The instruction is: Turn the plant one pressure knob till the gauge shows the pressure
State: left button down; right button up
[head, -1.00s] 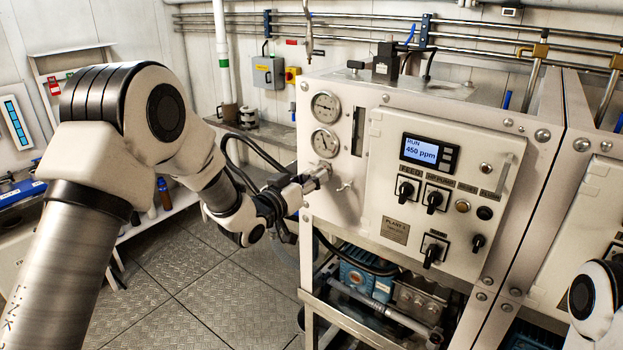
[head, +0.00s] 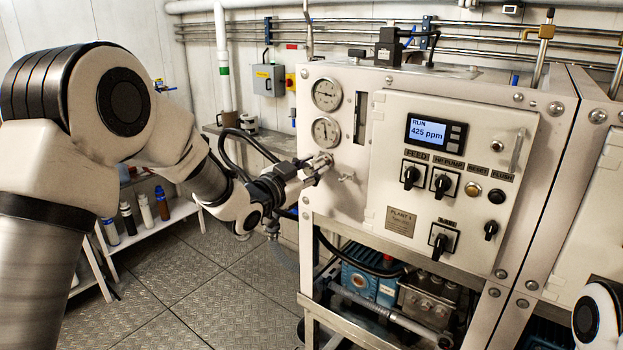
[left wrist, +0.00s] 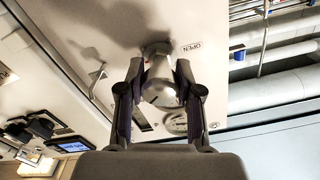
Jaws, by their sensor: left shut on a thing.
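The plant one pressure knob (left wrist: 160,85) is a silvery round knob on the white panel, below the gauges in the head view. My left gripper (head: 314,171) is shut on it; in the left wrist view its two dark fingers (left wrist: 160,95) lie on either side of the knob. An "OPEN" label is beside the knob in the wrist view. The upper gauge (head: 327,94) and lower gauge (head: 325,130) are round with white faces; their needle readings are too small to tell exactly. The display (head: 428,132) reads RUN, 425 ppm. My right gripper is not in view.
A small valve handle (head: 346,178) sticks out just right of the knob. The control panel (head: 388,185) carries several black switches. Pump parts (head: 372,281) stand in the frame below. A bottle shelf (head: 150,228) stands at left; the floor (head: 240,305) between is clear.

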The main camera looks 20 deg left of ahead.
pick_arm(q)
jog(key=shift+m, duration=0.4)
jog(key=c, duration=0.7)
grip_release()
jog(key=shift+c, duration=0.2)
jog(key=v, duration=1.2)
